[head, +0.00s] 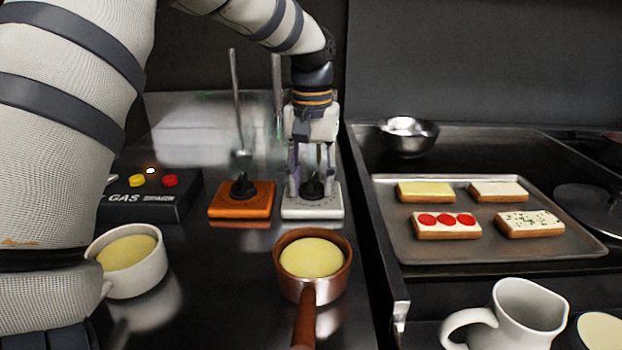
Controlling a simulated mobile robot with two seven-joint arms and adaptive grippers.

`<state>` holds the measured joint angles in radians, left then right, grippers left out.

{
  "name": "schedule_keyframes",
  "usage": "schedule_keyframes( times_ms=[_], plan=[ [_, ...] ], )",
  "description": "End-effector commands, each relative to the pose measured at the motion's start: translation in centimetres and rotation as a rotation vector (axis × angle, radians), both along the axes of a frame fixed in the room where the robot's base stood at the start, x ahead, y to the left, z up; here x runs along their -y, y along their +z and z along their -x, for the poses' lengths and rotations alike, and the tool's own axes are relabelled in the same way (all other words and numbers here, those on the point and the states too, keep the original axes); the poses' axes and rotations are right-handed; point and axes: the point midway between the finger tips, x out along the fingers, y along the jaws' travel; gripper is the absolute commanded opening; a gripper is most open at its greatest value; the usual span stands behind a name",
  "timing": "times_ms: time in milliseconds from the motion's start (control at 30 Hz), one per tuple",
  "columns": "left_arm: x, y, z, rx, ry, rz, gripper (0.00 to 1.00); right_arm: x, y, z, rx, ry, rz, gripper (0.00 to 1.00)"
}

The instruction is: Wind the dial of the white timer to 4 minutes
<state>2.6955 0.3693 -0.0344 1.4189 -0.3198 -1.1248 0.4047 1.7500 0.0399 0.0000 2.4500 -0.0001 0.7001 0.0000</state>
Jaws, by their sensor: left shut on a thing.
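The white timer (312,210) is a flat white block with a black dial (312,188) on top, standing on the dark counter at the middle of the head view. My left gripper (312,184) points straight down over it, with its fingers shut on the dial, one on each side. The dial's pointer and most of the scale marks are hidden or too small to read, so I cannot tell its setting. An orange timer (241,199) with a similar black dial stands just left of the white one. My right gripper is not in view.
A brown saucepan (313,262) stands in front of the white timer. A white cup (131,259) and a gas control box (150,195) are at left. A tray (400,232) of topped slices, a metal bowl (409,135) and a white jug (514,318) are at right.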

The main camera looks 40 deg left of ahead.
Motion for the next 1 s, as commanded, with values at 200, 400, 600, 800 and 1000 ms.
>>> schedule_keyframes(
  times_ms=[200, 400, 600, 800, 1000],
  plan=[
    [-0.12, 0.03, 0.04, 0.001, -0.201, -0.001, 0.11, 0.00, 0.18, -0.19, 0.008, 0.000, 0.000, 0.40],
    [-0.22, -0.02, 0.06, 0.000, -0.391, 0.001, 0.11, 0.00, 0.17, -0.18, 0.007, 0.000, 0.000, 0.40],
    [-0.32, -0.03, 0.07, -0.001, -0.580, 0.001, 0.11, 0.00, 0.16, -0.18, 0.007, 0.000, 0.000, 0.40],
    [-0.42, -0.04, 0.06, -0.001, -0.753, 0.000, 0.11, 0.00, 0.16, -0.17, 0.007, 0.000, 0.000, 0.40],
    [-0.46, -0.05, 0.03, -0.001, -0.893, 0.001, 0.11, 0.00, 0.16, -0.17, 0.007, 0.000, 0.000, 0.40]
  ],
)
